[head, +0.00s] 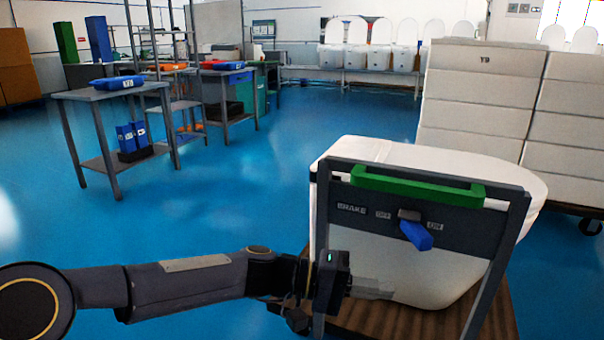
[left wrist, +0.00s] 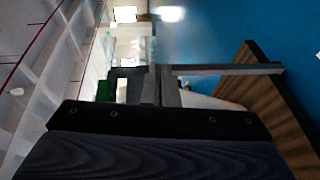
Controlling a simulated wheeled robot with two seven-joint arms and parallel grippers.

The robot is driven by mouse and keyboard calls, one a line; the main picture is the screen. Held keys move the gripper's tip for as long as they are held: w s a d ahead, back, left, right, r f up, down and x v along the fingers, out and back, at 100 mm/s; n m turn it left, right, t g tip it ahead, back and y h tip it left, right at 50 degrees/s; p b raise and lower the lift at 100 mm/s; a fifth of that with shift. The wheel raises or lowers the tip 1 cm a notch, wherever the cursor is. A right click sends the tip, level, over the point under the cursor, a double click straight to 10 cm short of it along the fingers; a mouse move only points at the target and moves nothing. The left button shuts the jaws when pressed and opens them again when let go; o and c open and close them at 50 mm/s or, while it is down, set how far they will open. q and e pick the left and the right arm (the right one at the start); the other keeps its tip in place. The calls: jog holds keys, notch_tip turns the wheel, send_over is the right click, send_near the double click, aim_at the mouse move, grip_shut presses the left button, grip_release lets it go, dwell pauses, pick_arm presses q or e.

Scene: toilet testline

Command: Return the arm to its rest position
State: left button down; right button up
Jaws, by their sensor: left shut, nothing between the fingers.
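My left arm reaches in from the left in the head view. Its gripper (head: 376,289) is shut and empty, in front of the lower left part of a cart's grey frame (head: 322,215). The cart has a green handle (head: 417,185) and a panel marked BRAKE with a blue lever (head: 416,234), which stands to the upper right of the gripper. The gripper appears apart from the lever. In the left wrist view the cart's frame (left wrist: 225,69) and brown deck (left wrist: 262,95) show beyond the gripper. My right gripper is not in view.
A white toilet (head: 400,280) rests on the cart behind the frame. Stacked white boxes (head: 478,95) stand at the right. A grey table with a blue tray (head: 117,83) stands at the left. The blue floor (head: 235,200) between is clear.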

pick_arm(q)
jog(key=s+a+f+n+t+y, duration=0.2)
jog(key=s+a+f+t+y, duration=0.3)
jog(key=a, duration=0.7)
jog(key=s+a+f+n+t+y, duration=0.1)
jog(key=s+a+f+y, duration=0.15)
jog(key=s+a, duration=0.7)
jog(key=s+a+f+n+t+y, duration=0.25)
jog(key=s+a+f+y, duration=0.2)
jog(key=a, duration=1.05)
notch_tip(320, 180, up, 39)
jog(key=m+p, duration=0.1)
jog(key=p, duration=3.6)
jog(key=shift+w+f+y, duration=0.15)
jog(key=shift+w+y, duration=0.15)
jog(key=shift+w, duration=0.05)
